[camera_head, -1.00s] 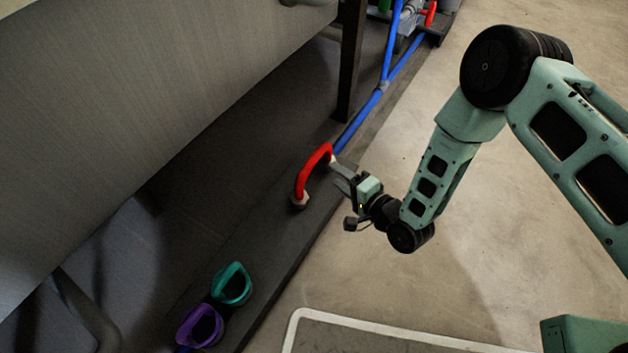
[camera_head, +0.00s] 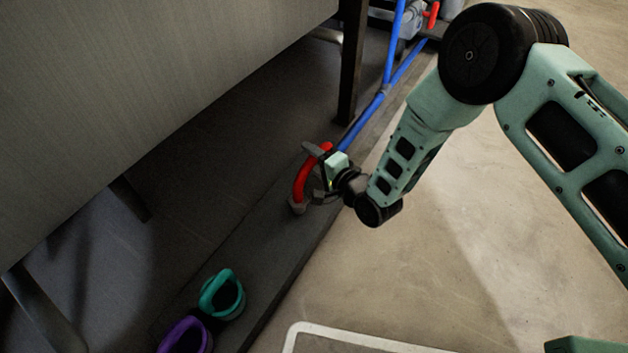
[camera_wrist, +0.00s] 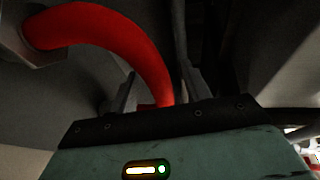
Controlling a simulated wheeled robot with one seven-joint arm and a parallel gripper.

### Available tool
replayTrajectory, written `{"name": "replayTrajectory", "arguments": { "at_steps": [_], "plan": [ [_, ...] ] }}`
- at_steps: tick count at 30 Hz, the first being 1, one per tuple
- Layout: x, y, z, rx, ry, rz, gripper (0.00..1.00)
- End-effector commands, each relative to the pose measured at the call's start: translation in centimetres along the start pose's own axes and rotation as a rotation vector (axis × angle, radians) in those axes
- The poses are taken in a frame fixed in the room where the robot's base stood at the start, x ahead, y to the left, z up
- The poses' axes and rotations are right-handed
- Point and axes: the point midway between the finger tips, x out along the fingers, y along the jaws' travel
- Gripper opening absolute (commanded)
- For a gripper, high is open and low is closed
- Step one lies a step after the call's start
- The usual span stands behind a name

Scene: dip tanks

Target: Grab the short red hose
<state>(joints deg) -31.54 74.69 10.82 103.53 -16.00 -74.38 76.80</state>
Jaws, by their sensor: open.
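The short red hose (camera_head: 303,178) arches up from a grey fitting (camera_head: 297,206) on the dark plinth beside the tank. Its upper end runs behind my gripper in the head view. My gripper (camera_head: 314,170) is at the hose, with its fingers open. In the wrist view the red hose (camera_wrist: 110,30) curves from a fitting at upper left down to between the open fingers of my gripper (camera_wrist: 160,85). I cannot tell whether either finger touches the hose.
A blue pipe (camera_head: 367,120) runs from behind the gripper toward the back. A dark post (camera_head: 352,65) stands close behind the hose. Teal (camera_head: 222,294) and purple (camera_head: 186,337) handled rings sit at the near end of the plinth (camera_head: 262,265).

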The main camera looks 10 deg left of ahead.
Motion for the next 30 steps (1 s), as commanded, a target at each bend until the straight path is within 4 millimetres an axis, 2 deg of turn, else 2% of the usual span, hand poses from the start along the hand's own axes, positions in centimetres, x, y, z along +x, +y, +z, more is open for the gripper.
{"name": "replayTrajectory", "arguments": {
  "at_steps": [5, 10, 30],
  "plan": [
    [-0.02, -0.06, -0.02, 0.0, 0.0, 0.0, 0.48],
    [-0.03, -0.04, -0.02, 0.0, 0.0, 0.0, 0.01],
    [-0.02, -0.08, -0.04, 0.0, 0.001, -0.001, 0.0]
  ]
}}
